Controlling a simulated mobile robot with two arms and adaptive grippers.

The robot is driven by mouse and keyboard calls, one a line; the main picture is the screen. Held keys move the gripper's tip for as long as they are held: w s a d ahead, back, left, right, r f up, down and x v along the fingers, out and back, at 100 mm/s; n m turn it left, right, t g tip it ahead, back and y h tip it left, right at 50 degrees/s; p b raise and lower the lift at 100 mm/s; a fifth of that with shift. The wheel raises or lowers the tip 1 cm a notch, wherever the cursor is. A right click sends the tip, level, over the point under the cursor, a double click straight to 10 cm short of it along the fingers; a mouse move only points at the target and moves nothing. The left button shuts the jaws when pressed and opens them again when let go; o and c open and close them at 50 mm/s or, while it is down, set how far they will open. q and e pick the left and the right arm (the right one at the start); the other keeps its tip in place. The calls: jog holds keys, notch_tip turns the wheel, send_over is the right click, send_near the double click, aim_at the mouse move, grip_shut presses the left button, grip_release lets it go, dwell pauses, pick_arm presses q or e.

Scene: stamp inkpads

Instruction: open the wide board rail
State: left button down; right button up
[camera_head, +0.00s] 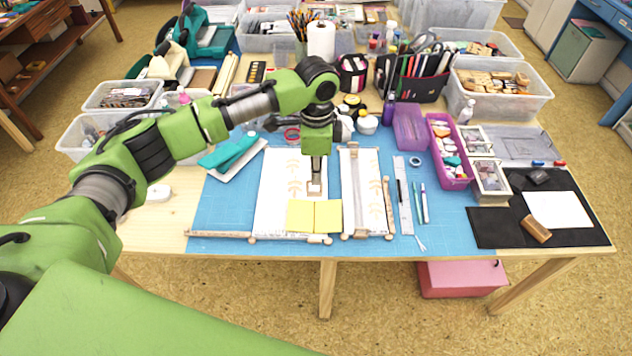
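The wide board (268,190) is a white panel with a faint tan leaf pattern, lying on a blue mat (220,205). A slim wooden rail (292,237) with knobbed ends runs along its front edge. A thin bar (220,234) reaches left from that front corner. A narrower white board (370,180) lies to the right, with its own short rail (368,236). My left gripper (316,188) points down over the wide board, behind the yellow sheets. Its fingers look close together; a small pale patch at the tips is unclear. My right gripper is out of view.
Two yellow sheets (314,216) cover the wide board's front right. A ruler (403,195) and pens (420,202) lie right of the narrow board. A teal object (230,155) lies left. Bins and supplies crowd the back. The mat's front left is mostly clear.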

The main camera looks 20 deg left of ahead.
pick_arm(q)
jog(key=w+r, duration=0.1)
jog(key=w+a+r+p, duration=0.1)
jog(key=shift+w+r, duration=0.3)
jog(key=shift+r, duration=0.1)
jog(key=c, duration=2.4)
grip_release()
jog(key=shift+f, duration=0.1)
jog(key=shift+o, duration=0.8)
jog(key=shift+w+f, duration=0.15)
jog(key=shift+w, duration=0.05)
